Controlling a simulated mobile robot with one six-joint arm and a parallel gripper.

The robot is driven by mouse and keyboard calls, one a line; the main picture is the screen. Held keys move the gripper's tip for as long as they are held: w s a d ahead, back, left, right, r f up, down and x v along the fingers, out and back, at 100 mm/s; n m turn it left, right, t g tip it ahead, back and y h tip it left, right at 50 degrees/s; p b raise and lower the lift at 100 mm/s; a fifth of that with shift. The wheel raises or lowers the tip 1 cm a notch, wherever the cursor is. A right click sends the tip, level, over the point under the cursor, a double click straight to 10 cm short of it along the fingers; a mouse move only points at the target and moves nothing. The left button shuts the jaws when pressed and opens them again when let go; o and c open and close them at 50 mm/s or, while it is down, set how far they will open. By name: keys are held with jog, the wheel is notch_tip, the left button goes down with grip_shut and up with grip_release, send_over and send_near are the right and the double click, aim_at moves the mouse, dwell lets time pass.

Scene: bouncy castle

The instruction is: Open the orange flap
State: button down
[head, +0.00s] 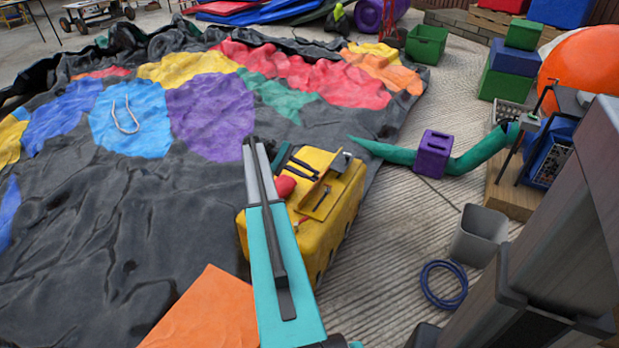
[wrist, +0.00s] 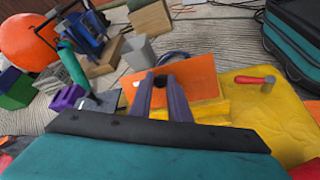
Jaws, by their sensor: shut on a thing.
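The orange flap (wrist: 202,76) shows in the wrist view as a flat orange panel beyond my fingers, with its lower edge close to a yellow surface (wrist: 275,115). My gripper (wrist: 159,84) is shut on a small dark knob (wrist: 160,81) in front of the panel. Its two grey fingers stand on either side of the knob. In the head view my teal arm reaches up past a yellow box (head: 325,250) with tools on top. An orange sheet (head: 205,310) with straight edges lies lower left there; I cannot tell whether it is the same flap.
A red-handled tool (wrist: 262,82) lies on the yellow surface. A grey bin (head: 480,235), a blue ring (head: 444,285) and a green tube through a purple block (head: 433,154) are on the right. Wrinkled black and coloured fabric (head: 80,240) covers the left. Bare ground shows between.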

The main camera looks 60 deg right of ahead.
jog(key=shift+w+d, duration=0.1)
jog(key=shift+w, duration=0.05)
dwell(0.4)
jog(key=c, duration=1.9)
grip_release()
jog(key=shift+c, duration=0.2)
jog(key=shift+r, duration=0.1)
jog(key=s+a+r+p, duration=0.1)
jog(key=s+a+r, duration=0.1)
jog(key=s+a, duration=0.2)
jog(key=s+a+r+p, duration=0.2)
jog(key=s+a, duration=0.2)
jog(key=a, duration=0.6)
jog(key=shift+r, duration=0.4)
